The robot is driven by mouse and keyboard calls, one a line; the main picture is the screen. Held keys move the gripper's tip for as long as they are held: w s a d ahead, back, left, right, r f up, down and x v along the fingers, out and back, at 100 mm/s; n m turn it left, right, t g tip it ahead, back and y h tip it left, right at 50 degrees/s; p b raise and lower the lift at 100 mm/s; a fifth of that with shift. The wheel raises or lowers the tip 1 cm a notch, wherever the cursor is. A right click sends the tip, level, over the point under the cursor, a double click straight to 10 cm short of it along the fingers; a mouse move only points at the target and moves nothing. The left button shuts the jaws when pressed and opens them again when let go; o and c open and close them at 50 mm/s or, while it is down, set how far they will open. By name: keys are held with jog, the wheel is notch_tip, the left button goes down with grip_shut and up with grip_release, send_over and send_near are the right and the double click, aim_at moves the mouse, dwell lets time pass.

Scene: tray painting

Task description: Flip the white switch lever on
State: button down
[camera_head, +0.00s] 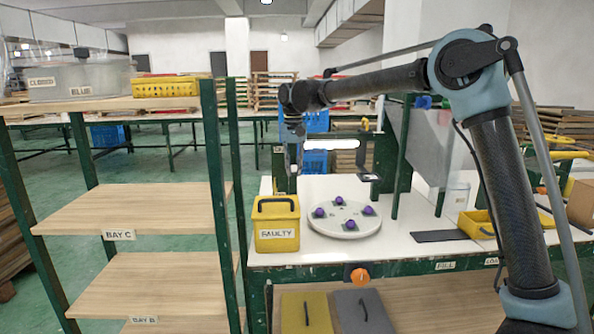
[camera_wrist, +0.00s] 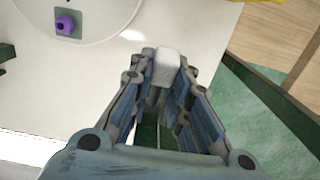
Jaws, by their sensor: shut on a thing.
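In the wrist view my gripper (camera_wrist: 163,82) has its two fingers closed on a small white block, which I take to be the white switch lever (camera_wrist: 167,62). The lever's top end shows between the fingertips. Its base and mounting are hidden by the fingers, so I cannot tell its tilt. In the head view my arm reaches left, and its wrist hangs down over the back left of the white table (camera_head: 405,215). The fingertips and the lever cannot be made out there.
A round white turntable (camera_head: 345,228) with several purple-topped pieces stands near my gripper; its edge also shows in the wrist view (camera_wrist: 100,30). A yellow FAULTY bin (camera_head: 277,240) stands left of it. A shelf rack (camera_head: 135,215) is farther left. An orange knob (camera_head: 360,275) sits on the table's front.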

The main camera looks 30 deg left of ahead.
jog(key=shift+w, duration=0.2)
jog(key=c, duration=1.5)
grip_release()
jog(key=shift+s, duration=0.1)
jog(key=r, duration=1.2)
jog(key=shift+w+a, duration=0.15)
jog(key=shift+w, duration=0.2)
